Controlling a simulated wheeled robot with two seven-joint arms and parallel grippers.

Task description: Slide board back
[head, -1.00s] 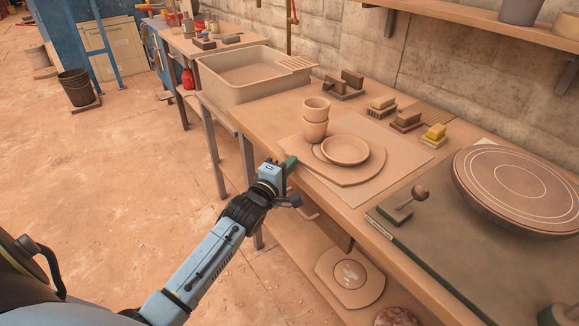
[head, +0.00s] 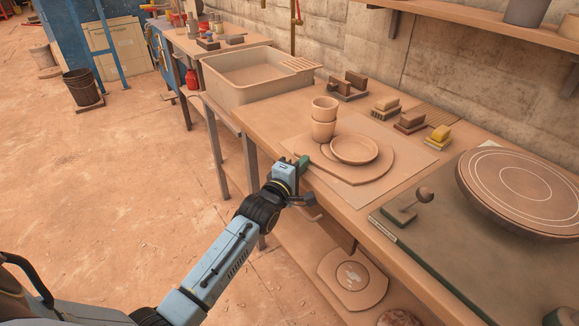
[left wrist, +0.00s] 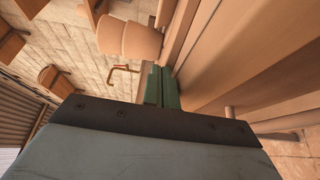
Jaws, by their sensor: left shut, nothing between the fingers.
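A flat clay-coloured board (head: 374,173) lies on a thin sheet at the front of the workbench. It carries two stacked cups (head: 324,120) and a shallow dish (head: 354,149). My left gripper (head: 303,162) is shut and empty, with its green fingertips at the left front edge of the board. I cannot tell for sure whether they touch it. In the left wrist view, the shut green fingers (left wrist: 162,86) point toward the bench, with the cups (left wrist: 130,38) just beyond them. My right gripper is not in view.
The pale sheet (head: 415,160) extends behind and right of the board. Several brushes and blocks (head: 410,122) stand behind it. A potter's wheel (head: 525,190) and a small knobbed tool (head: 408,207) are to the right. A basin (head: 240,88) stands left. A lower shelf (head: 310,255) is under the bench.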

